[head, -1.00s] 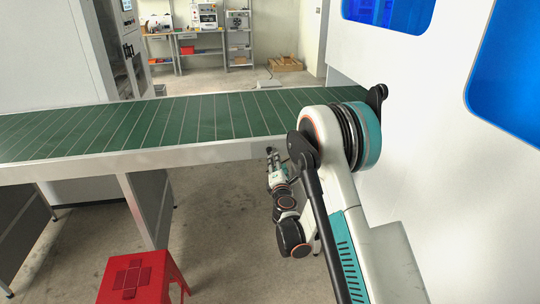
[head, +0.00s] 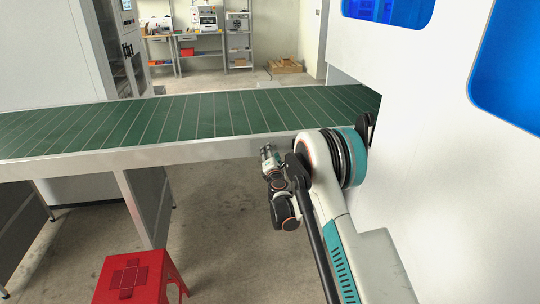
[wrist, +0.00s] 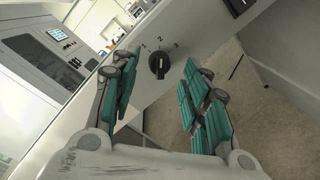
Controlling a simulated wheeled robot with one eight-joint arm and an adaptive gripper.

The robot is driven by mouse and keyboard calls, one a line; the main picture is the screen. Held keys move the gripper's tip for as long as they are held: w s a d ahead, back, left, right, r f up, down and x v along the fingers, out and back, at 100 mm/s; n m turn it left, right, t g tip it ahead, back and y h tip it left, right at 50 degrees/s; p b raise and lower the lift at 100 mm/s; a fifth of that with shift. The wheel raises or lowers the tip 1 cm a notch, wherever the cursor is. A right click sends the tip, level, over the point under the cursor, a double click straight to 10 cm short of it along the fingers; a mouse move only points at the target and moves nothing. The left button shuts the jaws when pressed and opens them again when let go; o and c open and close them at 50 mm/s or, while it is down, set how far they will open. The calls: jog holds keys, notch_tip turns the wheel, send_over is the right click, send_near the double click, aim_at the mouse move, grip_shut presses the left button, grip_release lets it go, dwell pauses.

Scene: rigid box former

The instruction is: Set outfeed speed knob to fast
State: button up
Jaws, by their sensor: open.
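The outfeed speed knob (wrist: 159,64) is a black rotary knob on a pale panel face in the wrist view. Small marks that look like 1, 2 and 3 stand around its upper side. Its exact pointer setting is too small to tell. My gripper (wrist: 160,74) is open, with one teal-padded finger left of the knob and one right of it in the picture. Nothing is held, and contact with the knob is not visible. In the head view my gripper (head: 267,152) is small, by the conveyor's front side rail; the knob cannot be made out there.
The green conveyor belt (head: 200,118) runs across above a metal rail (head: 120,160). A white machine wall (head: 450,150) stands close on the right. A red stool (head: 140,278) is at lower left. A dark fitting (wrist: 237,5) is at the wrist view's top right.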

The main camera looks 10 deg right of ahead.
jog(key=shift+w+d, duration=0.1)
jog(key=shift+w, duration=1.05)
grip_shut()
jog(key=shift+m, duration=0.4)
jog(key=shift+d+m+g, duration=0.1)
jog(key=shift+m+g, duration=0.3)
jog(key=shift+m, duration=3.7)
